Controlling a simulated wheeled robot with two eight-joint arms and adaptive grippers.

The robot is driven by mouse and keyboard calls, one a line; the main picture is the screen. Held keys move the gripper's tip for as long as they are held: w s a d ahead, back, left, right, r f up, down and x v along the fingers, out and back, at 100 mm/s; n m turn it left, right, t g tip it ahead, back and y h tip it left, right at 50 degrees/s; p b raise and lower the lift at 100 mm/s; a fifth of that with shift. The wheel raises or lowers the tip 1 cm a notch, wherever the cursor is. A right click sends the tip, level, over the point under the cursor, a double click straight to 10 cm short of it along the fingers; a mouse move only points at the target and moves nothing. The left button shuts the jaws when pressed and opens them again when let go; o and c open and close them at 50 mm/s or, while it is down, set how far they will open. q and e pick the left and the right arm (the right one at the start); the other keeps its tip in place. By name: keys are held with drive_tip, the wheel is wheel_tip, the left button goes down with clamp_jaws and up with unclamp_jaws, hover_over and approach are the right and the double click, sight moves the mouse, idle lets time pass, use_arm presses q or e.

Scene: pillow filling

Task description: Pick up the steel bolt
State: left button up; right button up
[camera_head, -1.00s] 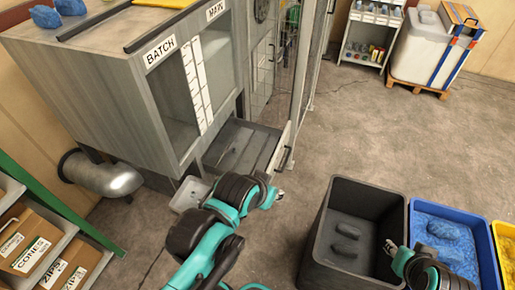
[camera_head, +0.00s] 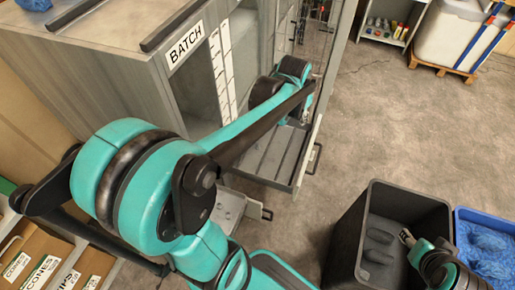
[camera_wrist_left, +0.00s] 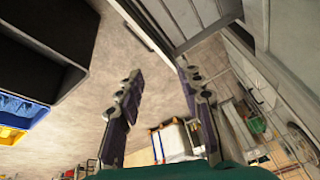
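I cannot make out the steel bolt in any current view. My left arm reaches across the head view to the open drawer (camera_head: 262,167) of the grey machine, and its teal wrist hides part of the drawer. In the left wrist view my left gripper (camera_wrist_left: 160,100) has its two dark fingers well apart with nothing between them. My right gripper (camera_head: 406,237) is over the black bin (camera_head: 343,240) at the lower right; its fingertips are too small to tell open from shut.
The grey machine (camera_head: 135,85) carries a BATCH label. A small metal tray (camera_head: 229,207) sits below the drawer. A blue bin (camera_head: 490,222) stands right of the black bin. Boxes (camera_head: 40,255) are on a shelf at lower left. The floor (camera_head: 390,125) right of the machine is clear.

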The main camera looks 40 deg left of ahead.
use_arm(q)
drive_tip(key=w+a+f+g+b, duration=0.2)
drive_tip(key=w+a+f, duration=0.65)
drive_tip(key=f, duration=0.25)
drive_tip(key=m+g+h+b, duration=0.1)
drive_tip(key=m+g+b, duration=0.1)
drive_tip(key=b, duration=0.1)
hover_over(258, 146)
drive_tip(key=f, duration=2.9)
drive_tip(key=shift+a+f, duration=0.4)
drive_tip(key=f+b, duration=0.1)
drive_tip(key=f, duration=0.1)
drive_tip(key=f+b, duration=0.2)
drive_tip(key=f, duration=0.1)
drive_tip(key=shift+w+d+f, duration=0.1)
drive_tip(key=shift+w+f, duration=0.05)
drive_tip(key=shift+w, duration=0.05)
drive_tip(key=shift+c, duration=0.6)
clamp_jaws()
